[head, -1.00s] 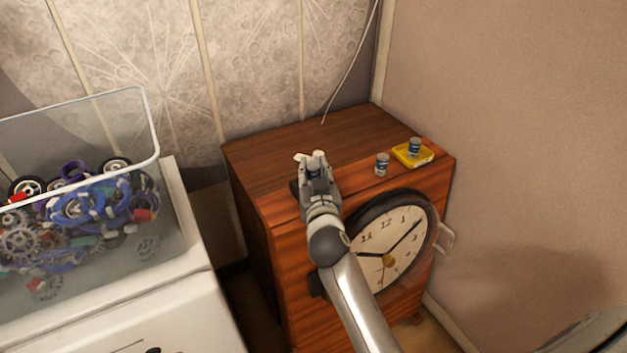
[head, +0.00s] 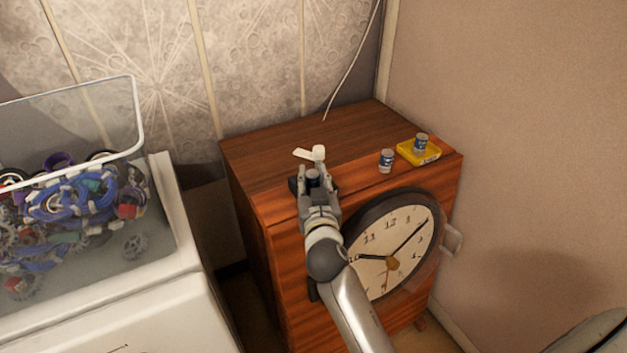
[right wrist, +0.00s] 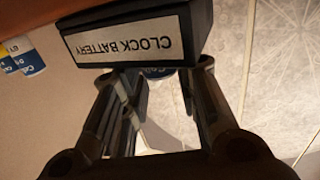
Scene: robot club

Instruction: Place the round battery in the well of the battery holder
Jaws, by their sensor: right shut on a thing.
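My right gripper (head: 316,184) is at the front left edge of the wooden cabinet's top, shut on a round battery (head: 312,175). In the right wrist view, a sliver of the battery's blue side (right wrist: 157,72) shows between the fingers. The dark battery holder (head: 293,187) is mostly hidden behind the gripper in the head view. In the right wrist view the holder (right wrist: 195,20) carries an upside-down label, "CLOCK BATTERY", and covers most of the battery. I cannot tell whether the battery is in the well or only over it. My left gripper is not in view.
The cabinet (head: 350,125) has a blue and silver battery (head: 386,160) standing on it. A yellow box (head: 432,157) beside it bears another battery (head: 420,143). A large clock (head: 393,245) is on the cabinet's front. A clear bin (head: 140,115) of parts stands left.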

